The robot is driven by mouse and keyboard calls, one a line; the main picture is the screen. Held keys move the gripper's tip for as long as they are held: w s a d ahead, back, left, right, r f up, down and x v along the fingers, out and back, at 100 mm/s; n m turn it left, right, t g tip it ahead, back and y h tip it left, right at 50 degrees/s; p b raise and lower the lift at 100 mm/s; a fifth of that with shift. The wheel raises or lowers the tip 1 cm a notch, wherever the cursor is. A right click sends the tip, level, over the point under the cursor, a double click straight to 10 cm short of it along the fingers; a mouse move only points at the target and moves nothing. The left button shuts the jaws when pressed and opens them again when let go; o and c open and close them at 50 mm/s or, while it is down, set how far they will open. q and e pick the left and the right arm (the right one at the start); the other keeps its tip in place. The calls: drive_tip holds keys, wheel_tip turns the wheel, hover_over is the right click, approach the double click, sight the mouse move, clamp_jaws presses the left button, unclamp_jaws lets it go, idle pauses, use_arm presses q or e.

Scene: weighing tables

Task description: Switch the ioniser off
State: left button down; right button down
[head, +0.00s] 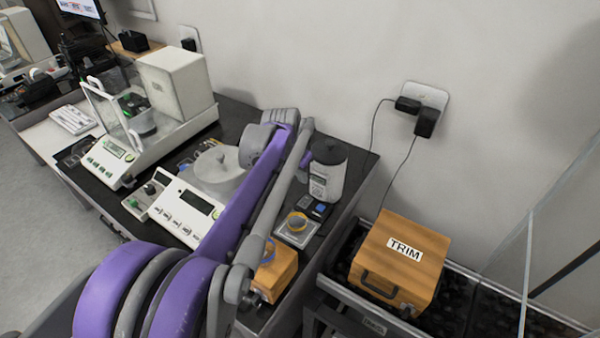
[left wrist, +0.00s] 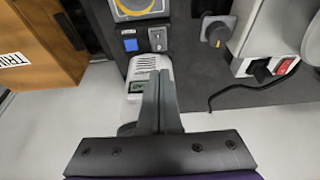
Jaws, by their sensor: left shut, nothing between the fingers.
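The likely ioniser is a pale upright unit with a dark top (head: 328,172) at the back right of the table. In the left wrist view its vents and small green display (left wrist: 136,87) show. In front of it are a small box with a blue button (left wrist: 130,45) and a box with a dark switch (left wrist: 157,40). The blue button also shows in the head view (head: 320,209). My left gripper (left wrist: 160,72) is shut and empty, its fingers in front of the pale unit; I cannot tell if they touch it. The head view hides the fingertips.
A wooden TRIM box (head: 418,255) sits in a dark tray to the right. A balance with a glass shield (head: 108,165), a white instrument (head: 186,208) and a wooden block (head: 278,268) share the table. My left arm crosses above it. Cables run to wall plugs (head: 424,122).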

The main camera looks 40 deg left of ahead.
sight(307, 197)
use_arm(q)
drive_tip(key=x, duration=0.7)
drive_tip(key=shift+s+f+b, duration=0.15)
drive_tip(key=shift+f+b, duration=0.15)
drive_tip(key=shift+f, duration=0.75)
drive_tip(key=shift+f, duration=0.2)
drive_tip(key=shift+s+d, duration=0.1)
drive_tip(key=shift+s, duration=0.65)
